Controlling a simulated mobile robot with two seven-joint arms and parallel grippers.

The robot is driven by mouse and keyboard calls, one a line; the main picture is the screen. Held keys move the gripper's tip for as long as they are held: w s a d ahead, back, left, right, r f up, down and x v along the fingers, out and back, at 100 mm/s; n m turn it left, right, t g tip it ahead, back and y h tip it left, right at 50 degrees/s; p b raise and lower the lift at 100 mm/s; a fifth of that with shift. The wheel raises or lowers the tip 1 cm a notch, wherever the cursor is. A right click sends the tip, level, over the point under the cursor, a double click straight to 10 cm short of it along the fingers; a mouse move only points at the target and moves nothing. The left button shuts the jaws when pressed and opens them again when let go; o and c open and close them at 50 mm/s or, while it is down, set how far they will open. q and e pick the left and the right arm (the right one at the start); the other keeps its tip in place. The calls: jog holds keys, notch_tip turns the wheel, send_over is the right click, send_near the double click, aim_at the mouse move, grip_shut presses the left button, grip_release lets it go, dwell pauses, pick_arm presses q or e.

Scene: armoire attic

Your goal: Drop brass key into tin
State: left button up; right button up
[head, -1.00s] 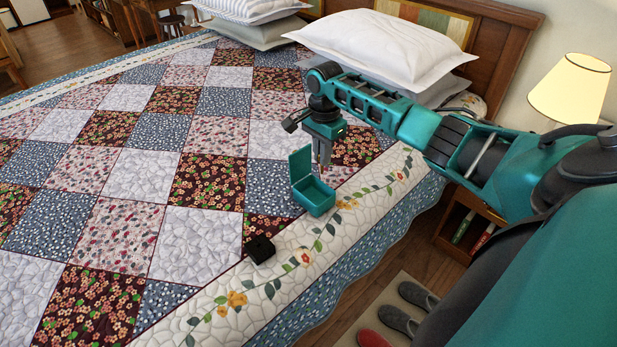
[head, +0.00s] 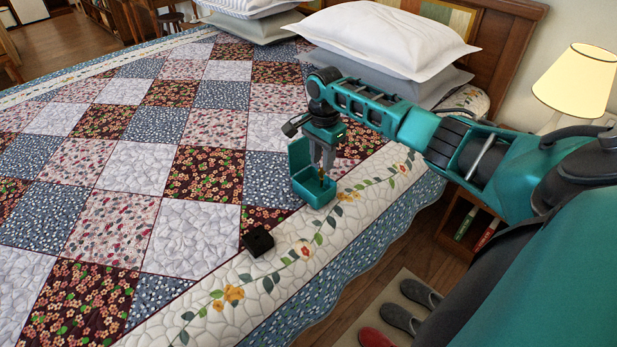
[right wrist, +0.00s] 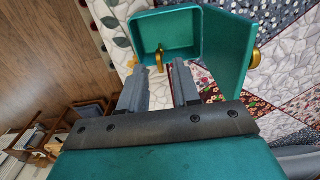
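The teal tin (head: 316,192) stands on the bed's quilt with its lid (head: 300,158) raised; in the right wrist view the tin (right wrist: 200,35) shows its open inside. My right gripper (head: 322,168) points down over the tin, its fingertips close to the opening. In the right wrist view, its two fingers (right wrist: 167,72) stand apart with a gap between them. The brass key (head: 321,181) is just below the fingertips, within the tin's outline; it also shows in the right wrist view (right wrist: 160,60). I cannot tell whether it touches the tin's floor. My left gripper is out of view.
A small black block (head: 258,241) lies on the quilt nearer me. White pillows (head: 385,40) are at the headboard. A lit lamp (head: 575,80) stands at the right above a nightstand. Slippers (head: 405,318) lie on a floor mat. The patchwork quilt left of the tin is clear.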

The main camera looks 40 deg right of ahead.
jog(key=shift+o, duration=0.6)
jog(key=shift+r, duration=0.35)
notch_tip(320, 180, up, 12)
jog(key=p, duration=0.1)
jog(key=shift+p, duration=0.4)
